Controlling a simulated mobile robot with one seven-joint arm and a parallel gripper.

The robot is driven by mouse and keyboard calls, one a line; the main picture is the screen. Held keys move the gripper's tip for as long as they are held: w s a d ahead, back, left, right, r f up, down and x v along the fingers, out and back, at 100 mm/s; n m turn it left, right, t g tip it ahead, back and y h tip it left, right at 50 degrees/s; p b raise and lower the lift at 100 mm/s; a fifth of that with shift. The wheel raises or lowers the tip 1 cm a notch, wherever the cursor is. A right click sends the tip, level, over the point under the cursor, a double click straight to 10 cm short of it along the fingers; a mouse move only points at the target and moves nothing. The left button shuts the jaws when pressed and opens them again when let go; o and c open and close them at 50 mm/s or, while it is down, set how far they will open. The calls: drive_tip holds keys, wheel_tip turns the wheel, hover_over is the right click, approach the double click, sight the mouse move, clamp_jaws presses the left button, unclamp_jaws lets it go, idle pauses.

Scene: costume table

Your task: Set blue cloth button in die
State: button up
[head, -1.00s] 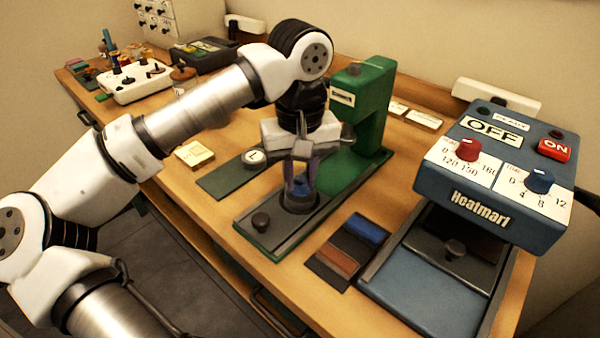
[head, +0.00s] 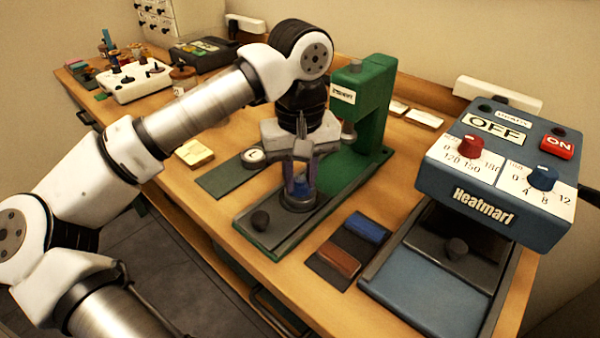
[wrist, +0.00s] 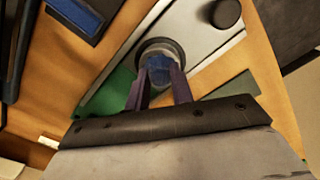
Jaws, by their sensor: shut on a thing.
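My gripper (head: 300,190) points down over the round die (head: 298,203) on the sliding plate of the green press (head: 370,112). It is shut on the blue cloth button (wrist: 160,69), which shows between the fingers in the wrist view. The button sits within the outline of the dark die ring (wrist: 145,47). I cannot tell whether it touches the die's floor. In the head view the fingers hide most of the button.
A tray with blue and brown pieces (head: 347,250) lies to the right, beside the Heatmarl heat press (head: 490,175). A wooden block (head: 194,152) and a round dial (head: 253,156) lie to the left.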

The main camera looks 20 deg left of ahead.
sight(300, 179)
drive_tip(key=shift+f, duration=0.25)
drive_tip(key=o, duration=0.7)
drive_tip(key=shift+r, duration=0.15)
wheel_tip(300, 179, up, 11)
drive_tip(key=p, duration=0.7)
